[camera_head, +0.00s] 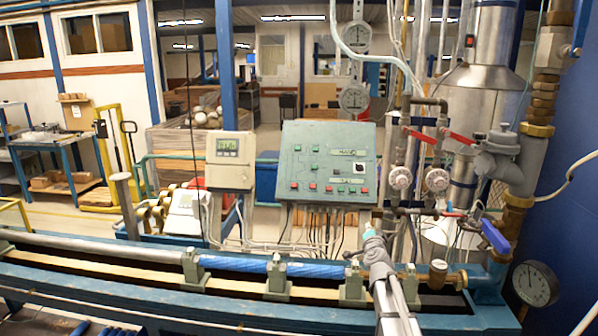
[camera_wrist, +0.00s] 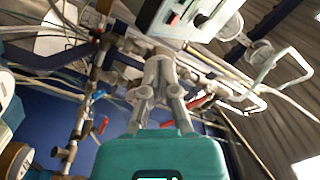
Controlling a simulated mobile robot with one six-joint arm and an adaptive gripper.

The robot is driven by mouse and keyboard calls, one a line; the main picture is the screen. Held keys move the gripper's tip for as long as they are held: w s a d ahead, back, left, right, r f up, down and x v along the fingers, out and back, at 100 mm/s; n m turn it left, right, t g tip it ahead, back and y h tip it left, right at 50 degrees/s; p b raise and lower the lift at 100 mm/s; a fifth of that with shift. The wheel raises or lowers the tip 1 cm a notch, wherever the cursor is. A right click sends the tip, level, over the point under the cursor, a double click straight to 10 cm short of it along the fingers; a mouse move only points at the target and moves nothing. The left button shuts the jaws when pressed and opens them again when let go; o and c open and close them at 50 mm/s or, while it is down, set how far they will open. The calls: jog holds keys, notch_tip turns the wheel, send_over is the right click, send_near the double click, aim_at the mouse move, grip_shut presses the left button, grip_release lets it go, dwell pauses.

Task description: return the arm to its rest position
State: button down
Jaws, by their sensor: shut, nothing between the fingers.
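In the camera_head view my grey arm (camera_head: 388,280) rises from the bottom edge, right of centre, in front of the bench rail. A small teal part (camera_head: 370,234) shows at its far end, below the green control panel. The fingers are too small to make out there. In the camera_wrist view my gripper (camera_wrist: 160,62) has a teal body at the bottom and grey fingers that come together at their tips. It is shut and empty. Pipes and a light panel show beyond the fingers, tilted in that view.
The green control panel (camera_head: 327,163) stands behind the arm. Pipes with red-handled valves (camera_head: 420,136), a blue-handled valve (camera_head: 495,236) and a pressure gauge (camera_head: 535,284) crowd the right side. The blue test bench (camera_head: 130,287) runs across the front, with a blue pipe (camera_head: 235,264) in its clamps.

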jog(key=s+a+f+n+g+y, duration=0.5)
jog(key=s+a+f+n+g, duration=0.45)
jog(key=s+f, duration=0.4)
jog(key=s+d+f+n+g+h, duration=0.1)
jog(key=s+g, duration=0.3)
jog(key=s, duration=0.7)
jog(key=s+d+f+n+g+h, duration=0.1)
jog(key=s+f+g, duration=0.3)
jog(key=s, duration=0.6)
jog(key=shift+s+d+h, duration=0.4)
jog(key=shift+d+h, duration=0.25)
jog(key=shift+h, duration=0.25)
jog(key=shift+n+g, duration=0.25)
